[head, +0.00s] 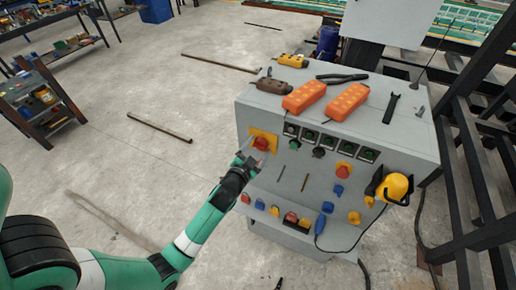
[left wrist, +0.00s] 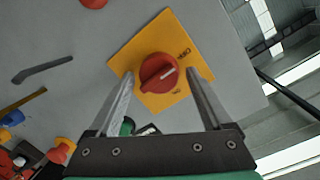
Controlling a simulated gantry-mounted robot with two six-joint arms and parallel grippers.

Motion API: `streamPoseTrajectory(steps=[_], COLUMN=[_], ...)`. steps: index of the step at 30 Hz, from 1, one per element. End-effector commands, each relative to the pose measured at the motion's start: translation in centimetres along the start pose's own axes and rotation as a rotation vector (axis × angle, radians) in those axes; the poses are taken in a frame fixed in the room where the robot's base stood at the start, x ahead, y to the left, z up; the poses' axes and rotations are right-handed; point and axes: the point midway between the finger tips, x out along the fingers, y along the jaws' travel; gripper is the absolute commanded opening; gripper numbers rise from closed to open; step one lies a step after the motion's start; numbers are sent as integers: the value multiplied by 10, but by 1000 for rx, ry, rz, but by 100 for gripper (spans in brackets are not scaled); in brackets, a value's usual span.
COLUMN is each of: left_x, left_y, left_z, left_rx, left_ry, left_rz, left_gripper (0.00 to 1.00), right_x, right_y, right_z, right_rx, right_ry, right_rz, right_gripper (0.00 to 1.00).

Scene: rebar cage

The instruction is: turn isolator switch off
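The isolator switch is a red rotary knob (head: 261,143) on a yellow plate at the upper left of the grey panel's front. In the left wrist view the knob (left wrist: 158,73) sits mid-frame on its tilted yellow plate (left wrist: 150,38), with small dark lettering, OFF, near the right corner and a shorter label below. A pale line on the knob slants up and right. My left gripper (head: 257,160) is at the knob in the head view. In the left wrist view its fingers (left wrist: 160,78) are apart, one on each side of the knob, with visible gaps. My right gripper is not in view.
The grey control cabinet (head: 250,112) carries orange remotes (head: 304,96), pliers (head: 342,78) and other tools on top. Dark steel framing (head: 470,165) stands right; open floor lies left.

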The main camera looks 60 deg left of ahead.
Motion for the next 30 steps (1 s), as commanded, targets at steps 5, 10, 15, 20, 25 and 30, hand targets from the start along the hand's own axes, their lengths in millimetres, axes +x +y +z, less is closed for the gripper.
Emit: streamPoseTrajectory(steps=[5,10,15,20,25,30], left_x=[0,-1,-22,-60,-96,-114], left_y=[0,0,1,1,2,1], left_z=[0,1,1,1,2,1], left_rx=[2,2,2,3,4,1], left_ry=[-1,-2,-2,-2,-2,-1], left_rz=[0,1,2,4,3,1], left_gripper=[92,92,92,92,92,92], right_x=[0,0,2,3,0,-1], right_y=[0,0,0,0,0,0], right_z=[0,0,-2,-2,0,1], right_rx=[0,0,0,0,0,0], right_ry=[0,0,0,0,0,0], right_rz=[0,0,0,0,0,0], right_gripper=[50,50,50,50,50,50])
